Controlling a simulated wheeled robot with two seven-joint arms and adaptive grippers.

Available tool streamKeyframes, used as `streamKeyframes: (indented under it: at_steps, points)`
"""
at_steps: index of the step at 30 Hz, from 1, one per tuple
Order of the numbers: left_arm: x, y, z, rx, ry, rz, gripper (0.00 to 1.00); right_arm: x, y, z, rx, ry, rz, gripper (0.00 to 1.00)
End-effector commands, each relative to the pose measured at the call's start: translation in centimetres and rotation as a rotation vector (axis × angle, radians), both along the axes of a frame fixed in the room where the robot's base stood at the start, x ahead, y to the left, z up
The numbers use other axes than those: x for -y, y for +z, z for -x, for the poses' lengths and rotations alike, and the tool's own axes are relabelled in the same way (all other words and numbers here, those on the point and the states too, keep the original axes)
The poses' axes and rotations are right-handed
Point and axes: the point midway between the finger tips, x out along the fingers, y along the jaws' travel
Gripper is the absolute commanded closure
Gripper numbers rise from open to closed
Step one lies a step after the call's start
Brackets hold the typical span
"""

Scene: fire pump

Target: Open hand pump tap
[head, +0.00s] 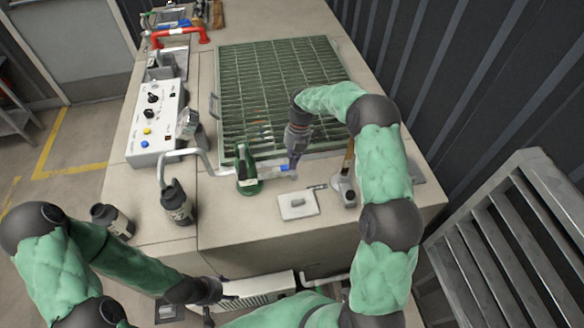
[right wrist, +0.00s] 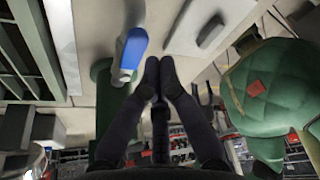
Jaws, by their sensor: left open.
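The green hand pump (head: 248,172) stands on the bench top in front of the green grating. A small tap with a blue handle (head: 284,168) is at its right side. In the right wrist view the blue handle (right wrist: 132,48) lies just left of my fingertips, with the green pump body (right wrist: 106,100) below it. My right gripper (head: 293,165) points down beside the blue handle. Its fingertips (right wrist: 160,68) are together with nothing visible between them. I cannot tell whether they touch the handle. My left gripper (head: 208,292) is open and low in front of the bench, away from the pump.
A white plate (head: 298,204) lies right of the pump, near a hammer-like tool (head: 346,180). A dark nozzle (head: 176,202) and a control box (head: 154,124) are on the left. The green grating (head: 270,90) fills the middle. A louvred panel (head: 510,240) stands at the right.

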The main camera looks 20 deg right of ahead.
Motion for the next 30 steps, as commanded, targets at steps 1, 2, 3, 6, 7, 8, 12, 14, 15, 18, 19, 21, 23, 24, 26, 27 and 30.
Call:
streamKeyframes:
  at_steps: [1,2,3,6,7,8,12,14,15,18,19,21,23,24,26,27,30]
  points:
    - [0.0,0.0,0.0,0.000,0.000,0.000,0.40,0.3,1.1,-0.4,0.006,-0.001,0.001,1.00]
    - [0.0,0.0,0.0,0.000,0.000,0.000,0.40,0.5,1.7,-0.6,0.006,-0.002,0.001,1.00]
    - [0.0,0.0,0.0,0.000,0.000,0.000,0.40,0.7,2.5,-0.8,0.007,-0.003,0.001,1.00]
    - [0.0,0.0,0.0,0.000,0.000,0.000,0.40,1.2,4.4,-1.2,0.005,-0.002,0.001,1.00]
    - [0.0,0.0,0.0,0.000,0.000,0.000,0.40,1.3,4.9,-1.3,0.006,-0.002,0.001,1.00]
    - [0.0,0.0,0.0,0.000,0.000,0.000,0.40,1.4,5.4,-1.4,0.005,-0.002,0.001,1.00]
    - [0.0,0.0,0.0,0.000,0.000,0.000,0.40,1.9,7.3,-1.9,0.004,-0.002,0.001,1.00]
    - [0.0,0.0,0.0,0.000,0.000,0.000,0.40,2.1,7.9,-2.0,0.003,-0.001,0.000,1.00]
    - [0.0,0.0,0.0,0.000,0.000,0.000,0.40,2.1,8.2,-2.0,0.003,-0.001,0.000,1.00]
    - [0.0,0.0,0.0,0.000,0.000,0.000,0.40,2.3,8.7,-2.1,0.001,0.000,0.000,1.00]
    - [0.0,0.0,0.0,0.000,0.000,0.000,0.40,2.3,8.8,-2.1,0.001,0.000,0.000,1.00]
    - [0.0,0.0,0.0,0.000,0.000,0.000,0.40,2.3,8.9,-2.1,0.001,0.000,0.000,1.00]
    - [0.0,0.0,0.0,0.000,0.000,0.000,0.40,2.3,8.9,-2.1,0.001,0.000,0.000,1.00]
    - [0.0,0.0,0.0,0.000,0.000,0.000,0.40,2.3,8.9,-2.1,0.001,0.000,0.000,1.00]
    - [0.0,0.0,0.0,0.000,0.000,0.000,0.40,2.3,8.9,-2.1,0.001,0.000,0.000,1.00]
    - [0.0,0.0,0.0,0.000,0.000,0.000,0.40,2.3,8.9,-2.1,0.001,0.000,0.000,1.00]
    - [0.0,0.0,0.0,0.000,0.000,0.000,0.40,2.3,8.8,-2.1,0.001,0.000,0.000,1.00]
